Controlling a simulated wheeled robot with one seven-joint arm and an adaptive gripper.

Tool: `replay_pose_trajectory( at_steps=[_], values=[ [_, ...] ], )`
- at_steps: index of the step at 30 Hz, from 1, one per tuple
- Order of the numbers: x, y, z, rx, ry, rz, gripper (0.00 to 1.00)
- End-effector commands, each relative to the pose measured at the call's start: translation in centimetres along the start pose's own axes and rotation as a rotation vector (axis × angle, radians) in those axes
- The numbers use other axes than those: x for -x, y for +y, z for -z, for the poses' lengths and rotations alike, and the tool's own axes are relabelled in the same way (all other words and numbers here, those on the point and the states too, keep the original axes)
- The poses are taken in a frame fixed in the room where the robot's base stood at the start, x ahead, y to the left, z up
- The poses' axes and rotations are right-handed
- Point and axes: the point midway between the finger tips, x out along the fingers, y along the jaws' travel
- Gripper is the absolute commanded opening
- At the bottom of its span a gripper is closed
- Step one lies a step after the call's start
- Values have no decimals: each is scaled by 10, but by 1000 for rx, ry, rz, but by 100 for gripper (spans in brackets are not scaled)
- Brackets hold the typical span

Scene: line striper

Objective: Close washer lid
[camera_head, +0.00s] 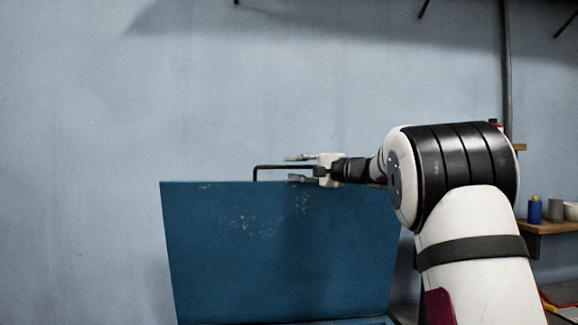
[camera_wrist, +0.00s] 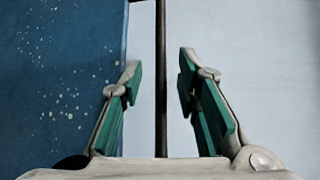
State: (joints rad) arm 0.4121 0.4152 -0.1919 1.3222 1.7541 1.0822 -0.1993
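The blue washer lid (camera_head: 270,250) stands upright, open, in the head view. A thin black handle bar (camera_head: 268,167) rises from its top edge and runs right toward my gripper (camera_head: 301,167). My gripper is at the lid's top edge, with one finger above the bar and one below. In the wrist view, the bar (camera_wrist: 161,70) passes between the two green-padded fingers of my gripper (camera_wrist: 160,85), with a gap on each side. The gripper is open. The blue lid surface (camera_wrist: 65,80) fills the left of this view. The washer's body is mostly out of view.
A wooden shelf (camera_head: 550,227) at the right holds a blue bottle (camera_head: 534,210), a grey item (camera_head: 556,210) and a white bowl (camera_head: 571,211). A plain light-blue wall (camera_head: 90,110) is behind the lid. The space left of the lid looks free.

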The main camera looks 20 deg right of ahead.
Motion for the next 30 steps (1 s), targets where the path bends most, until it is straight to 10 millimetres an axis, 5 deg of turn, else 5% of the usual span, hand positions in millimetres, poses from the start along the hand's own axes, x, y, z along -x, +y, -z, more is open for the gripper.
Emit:
replay_pose_trajectory(
  at_steps=[7, 18, 22, 30],
  values=[
    [-28, 0, 0, -1, -1, 0, 29],
    [-33, 0, 0, -1, 1, 0, 29],
    [-33, 0, 0, -1, 1, 0, 2],
    [-33, 0, 0, 0, 0, 0, 0]
  ],
)
